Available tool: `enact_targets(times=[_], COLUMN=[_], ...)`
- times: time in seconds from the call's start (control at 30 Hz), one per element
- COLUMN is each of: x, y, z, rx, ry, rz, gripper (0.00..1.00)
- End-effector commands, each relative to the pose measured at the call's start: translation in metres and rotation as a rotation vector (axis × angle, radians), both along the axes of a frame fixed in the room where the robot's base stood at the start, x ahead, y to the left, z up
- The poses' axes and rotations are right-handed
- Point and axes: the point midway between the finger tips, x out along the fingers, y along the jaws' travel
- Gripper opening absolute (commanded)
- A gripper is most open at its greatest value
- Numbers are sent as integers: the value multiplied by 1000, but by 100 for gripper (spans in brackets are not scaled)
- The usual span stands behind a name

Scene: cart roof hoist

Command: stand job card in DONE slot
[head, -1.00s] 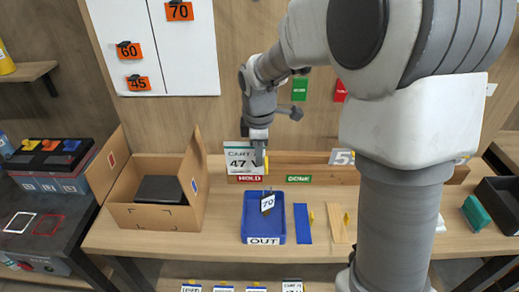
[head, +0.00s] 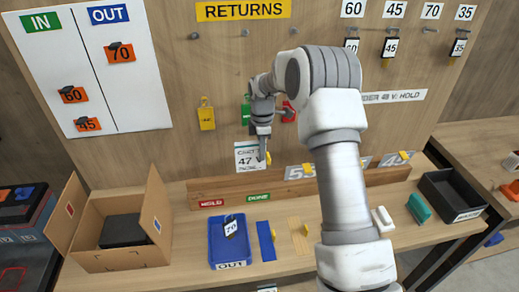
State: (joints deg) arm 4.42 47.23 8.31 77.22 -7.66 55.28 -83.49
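The white job card (head: 247,157) reads CART 47 and hangs upright at my gripper (head: 263,155). My gripper points down at the card's right edge and looks shut on it; the fingertips are small and partly hidden. The card's lower edge appears just above the wooden rack (head: 230,189), with no clear contact. The green DONE label (head: 258,197) is on the rack front, below and slightly right of the card. The red HOLD label (head: 211,203) is to its left. The slots themselves cannot be made out.
Other cards (head: 300,172) stand in the rack to the right, partly behind my arm. A blue OUT tray (head: 215,254) holds a 70 tag. An open cardboard box (head: 110,260) stands left and a black tray (head: 462,207) right. Tags hang on the wall behind.

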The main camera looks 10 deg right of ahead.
Motion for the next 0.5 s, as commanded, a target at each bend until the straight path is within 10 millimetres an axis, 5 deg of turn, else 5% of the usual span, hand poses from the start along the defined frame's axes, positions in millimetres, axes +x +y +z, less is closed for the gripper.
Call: enact_targets(times=[0.5], x=[10], y=[-6], z=[-7], rx=[3], ry=[15], rz=[18], gripper=[0])
